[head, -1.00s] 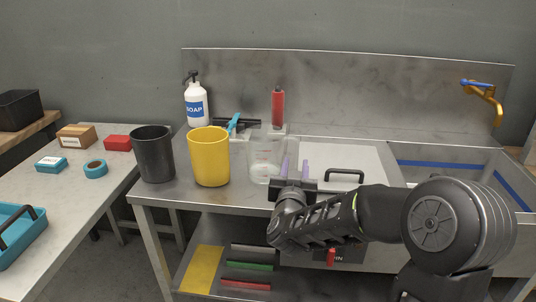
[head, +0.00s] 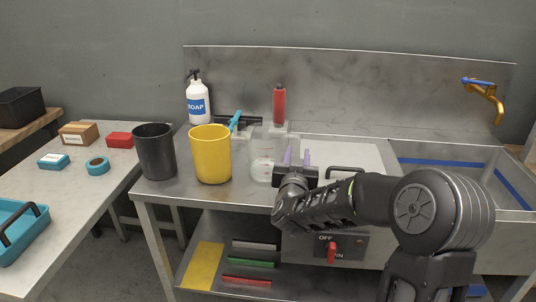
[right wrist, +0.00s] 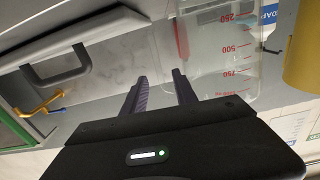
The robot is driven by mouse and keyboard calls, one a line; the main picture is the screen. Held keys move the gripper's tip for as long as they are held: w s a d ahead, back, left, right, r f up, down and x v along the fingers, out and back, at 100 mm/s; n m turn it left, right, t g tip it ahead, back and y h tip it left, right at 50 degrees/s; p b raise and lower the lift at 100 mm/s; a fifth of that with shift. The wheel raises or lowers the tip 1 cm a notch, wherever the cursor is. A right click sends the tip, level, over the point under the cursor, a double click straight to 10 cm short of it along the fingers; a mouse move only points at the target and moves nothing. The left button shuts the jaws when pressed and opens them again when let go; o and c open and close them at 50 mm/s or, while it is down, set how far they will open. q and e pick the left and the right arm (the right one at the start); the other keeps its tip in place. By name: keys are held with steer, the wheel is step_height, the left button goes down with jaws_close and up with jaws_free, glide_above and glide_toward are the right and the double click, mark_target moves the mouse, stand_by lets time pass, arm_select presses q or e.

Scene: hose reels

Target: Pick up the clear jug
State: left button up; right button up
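The clear jug (head: 261,158) stands upright on the steel counter, just right of the yellow container. In the right wrist view the jug (right wrist: 222,48) shows red volume marks. My left gripper is not in view.
The yellow container (head: 211,156) and a black container (head: 155,153) stand left of the jug. A soap bottle (head: 198,103) and a red bottle (head: 279,105) are behind. A board with a black handle (head: 345,171) lies to the right, beside the sink (head: 450,165).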

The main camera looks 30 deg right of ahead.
mark_target(298, 147)
steer(key=x, duration=0.3)
steer(key=shift+w+d, duration=0.15)
steer(key=shift+c, duration=0.4)
jaws_close()
steer(key=shift+r, duration=0.1)
stand_by(1.1)
